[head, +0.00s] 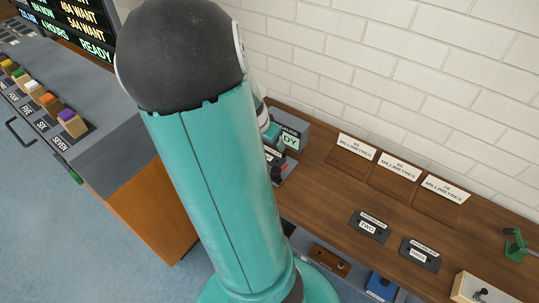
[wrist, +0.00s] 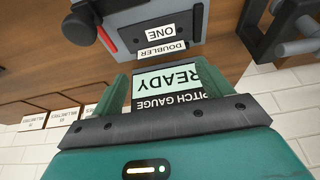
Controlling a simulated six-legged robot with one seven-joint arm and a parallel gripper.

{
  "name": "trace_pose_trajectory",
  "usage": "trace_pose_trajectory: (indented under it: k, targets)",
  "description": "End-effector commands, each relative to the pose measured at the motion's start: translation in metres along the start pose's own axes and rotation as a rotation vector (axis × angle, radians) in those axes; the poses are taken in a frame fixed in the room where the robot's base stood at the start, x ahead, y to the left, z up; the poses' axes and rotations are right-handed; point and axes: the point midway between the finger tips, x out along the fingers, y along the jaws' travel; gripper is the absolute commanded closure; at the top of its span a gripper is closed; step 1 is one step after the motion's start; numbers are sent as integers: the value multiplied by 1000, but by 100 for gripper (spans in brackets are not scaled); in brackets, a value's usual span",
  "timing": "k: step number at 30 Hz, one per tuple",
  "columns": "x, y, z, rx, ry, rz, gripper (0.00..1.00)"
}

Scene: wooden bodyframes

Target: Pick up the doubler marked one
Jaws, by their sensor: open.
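The doubler marked one (wrist: 188,24) is a dark grey plate with white "ONE" and "DOUBLER" labels, upside down at the top of the wrist view. My gripper (wrist: 165,76) is open, with its two teal fingers spread and no doubler between them. The doubler lies beyond the fingertips. Between the fingers shows the pitch gauge (wrist: 166,80), with a pale "READY" screen.
Doublers marked two (head: 369,226) and three (head: 419,254) lie on the wooden bench (head: 325,205), near white millimetre cards (head: 399,167). A grey console (head: 95,90) stands at left.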

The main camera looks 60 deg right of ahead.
Motion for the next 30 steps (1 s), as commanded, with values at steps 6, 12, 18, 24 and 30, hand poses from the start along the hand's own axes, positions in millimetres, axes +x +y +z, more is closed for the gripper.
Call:
trace_pose_trajectory:
  k: [6, 12, 18, 24, 30]
  targets:
    - [15, 0, 0, -2, -1, 0, 22]
    - [32, 0, -1, 0, -2, 3, 22]
    - [57, -1, -2, -1, -2, 3, 22]
    - [66, -2, -2, -2, -1, -1, 22]
    - [66, -2, -2, -3, -1, -2, 30]
